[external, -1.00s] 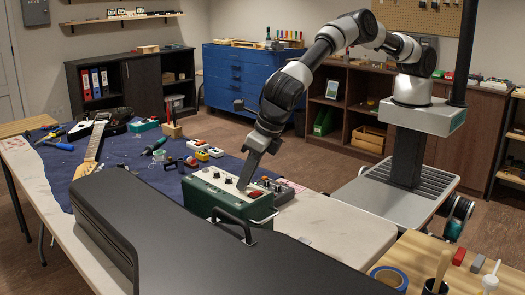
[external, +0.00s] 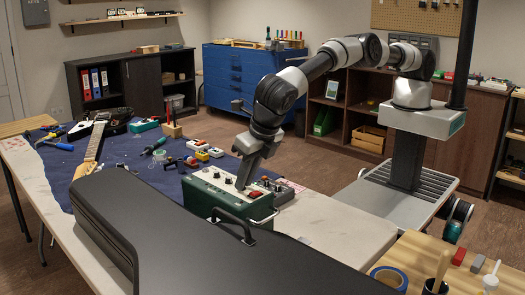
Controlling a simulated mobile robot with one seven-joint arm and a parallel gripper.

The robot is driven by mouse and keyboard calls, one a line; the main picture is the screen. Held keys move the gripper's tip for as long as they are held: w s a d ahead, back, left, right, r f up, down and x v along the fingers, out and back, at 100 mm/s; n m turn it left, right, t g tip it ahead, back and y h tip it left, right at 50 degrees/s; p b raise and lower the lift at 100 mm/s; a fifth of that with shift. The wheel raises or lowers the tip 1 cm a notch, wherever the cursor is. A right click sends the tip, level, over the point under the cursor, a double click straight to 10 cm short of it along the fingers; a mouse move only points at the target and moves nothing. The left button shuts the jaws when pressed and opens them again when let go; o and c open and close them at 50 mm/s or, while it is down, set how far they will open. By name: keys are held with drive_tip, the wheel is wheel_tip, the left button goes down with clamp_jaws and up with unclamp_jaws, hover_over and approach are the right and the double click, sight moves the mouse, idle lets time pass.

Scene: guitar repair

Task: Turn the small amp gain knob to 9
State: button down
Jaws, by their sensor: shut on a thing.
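The small amp (external: 229,205) is a green box with a light top panel, standing on the workbench. My gripper (external: 241,187) points down onto the panel, left of the red part, and is shut on a knob there. The fingers hide that knob, so its pointer and the number it stands at cannot be read. The labels on the panel are too small to read.
A large black case (external: 190,240) fills the front of the bench close to the amp. A guitar (external: 98,135), small coloured pedals (external: 203,150) and tools lie on the blue mat (external: 130,160) behind and to the left. The bench right of the amp (external: 335,225) is clear.

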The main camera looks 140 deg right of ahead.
drive_tip(key=c, duration=1.7)
unclamp_jaws()
drive_tip(key=p+v, duration=0.1)
drive_tip(key=v, duration=1.6)
drive_tip(key=shift+r+p, duration=0.3)
drive_tip(key=shift+p, duration=0.1)
